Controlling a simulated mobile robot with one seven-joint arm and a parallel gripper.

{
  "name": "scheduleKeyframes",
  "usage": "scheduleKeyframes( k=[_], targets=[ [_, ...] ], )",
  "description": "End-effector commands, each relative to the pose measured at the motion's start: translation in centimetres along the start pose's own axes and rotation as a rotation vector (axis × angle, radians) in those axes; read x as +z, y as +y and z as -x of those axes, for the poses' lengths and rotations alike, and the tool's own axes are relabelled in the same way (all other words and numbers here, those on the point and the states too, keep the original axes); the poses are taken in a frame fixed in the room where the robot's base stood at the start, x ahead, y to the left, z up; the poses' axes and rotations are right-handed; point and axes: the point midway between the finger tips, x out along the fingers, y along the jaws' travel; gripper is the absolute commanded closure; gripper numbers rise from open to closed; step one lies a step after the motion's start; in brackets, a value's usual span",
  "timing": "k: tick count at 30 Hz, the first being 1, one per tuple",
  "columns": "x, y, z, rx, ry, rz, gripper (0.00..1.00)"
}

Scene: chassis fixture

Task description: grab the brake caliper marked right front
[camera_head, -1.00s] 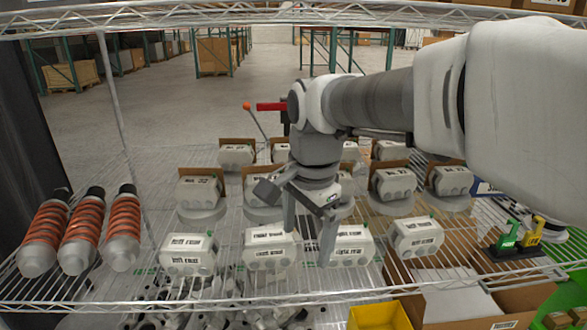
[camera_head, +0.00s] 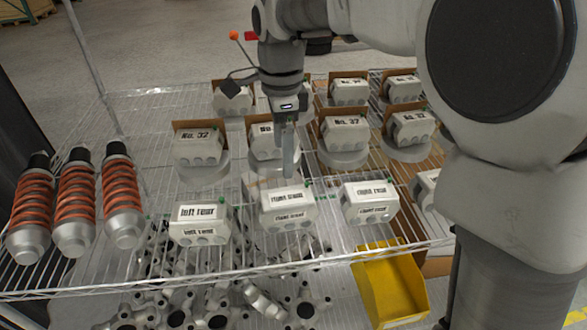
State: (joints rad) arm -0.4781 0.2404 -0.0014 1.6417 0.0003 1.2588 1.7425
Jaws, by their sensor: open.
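The brake caliper marked right front (camera_head: 288,208) is a white block with black lettering, slightly blurred. My gripper (camera_head: 286,165) points down just behind and above the right front caliper in the head view. It is open and empty. One finger shows clearly; the other is mostly hidden behind it. I cannot tell whether a fingertip touches the caliper. Another front-row caliper (camera_head: 426,187) is partly hidden by my arm.
Numbered white blocks on round bases, such as the one marked No. 32 (camera_head: 198,146), stand behind with brown cardboard backs. Orange coil springs (camera_head: 75,208) stand at left. A yellow bin (camera_head: 391,284) hangs at front right. Grey hub parts (camera_head: 215,308) lie below the shelf.

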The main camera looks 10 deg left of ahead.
Motion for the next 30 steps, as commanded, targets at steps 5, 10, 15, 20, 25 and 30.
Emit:
scheduleKeyframes(
  k=[5,10,15,20,25,30],
  targets=[
    [0.0,0.1,-3.7,0.006,0.001,0.000,0.00],
    [-0.1,0.1,-7.4,0.005,0.001,0.000,0.00],
    [-0.1,0.1,-10.4,0.005,0.001,0.000,0.00],
    [-0.1,0.1,-11.6,0.001,0.000,0.001,0.00],
    [-0.3,0.1,-13.2,0.004,0.001,0.000,0.00],
    [-0.5,0.1,-15.8,0.004,0.000,0.001,0.00]
  ],
)
